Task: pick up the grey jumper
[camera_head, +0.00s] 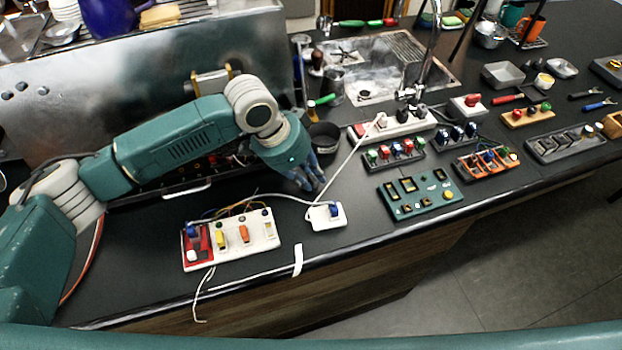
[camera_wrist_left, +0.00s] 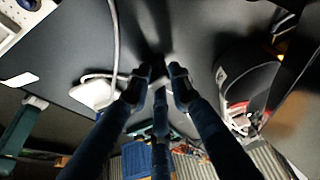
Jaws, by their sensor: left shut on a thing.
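My left gripper (camera_head: 314,187) reaches down over the dark counter, just above the white block with a blue plug (camera_head: 326,216). In the left wrist view its dark fingertips (camera_wrist_left: 158,78) are drawn together on a small thing, mostly hidden between them, which I take to be the grey jumper. Its shape and colour do not show clearly. No other grey jumper can be made out. My right gripper is in neither view.
A white cable (camera_head: 345,160) runs close by the fingers. A white board with coloured parts (camera_head: 262,231) lies to the left, a green panel (camera_head: 420,205) to the right. A black round container (camera_head: 324,137) stands behind. The counter's front edge is near.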

